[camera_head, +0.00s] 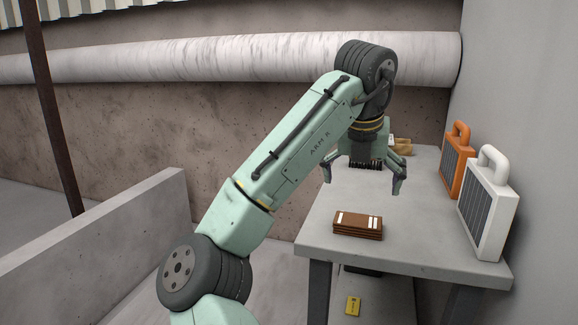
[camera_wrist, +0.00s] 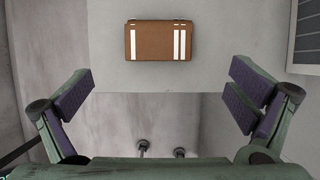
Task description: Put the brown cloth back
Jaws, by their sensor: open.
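The brown cloth (camera_head: 357,227) is a folded stack with white stripes. It lies flat on the grey stone slab table (camera_head: 420,228), near its front edge. In the wrist view the cloth (camera_wrist: 158,41) shows at the top middle, beyond the fingers. My gripper (camera_head: 362,187) is open and empty above the table, behind the cloth in the head view. In the wrist view both fingers of my gripper (camera_wrist: 158,105) are spread wide with nothing between them.
An orange case (camera_head: 456,160) and a white case (camera_head: 488,208) stand along the table's right side by the wall. A tan item (camera_head: 402,146) sits at the back, partly hidden by my arm. A yellow item (camera_head: 353,306) lies below the tabletop. A low wall (camera_head: 100,235) stands left.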

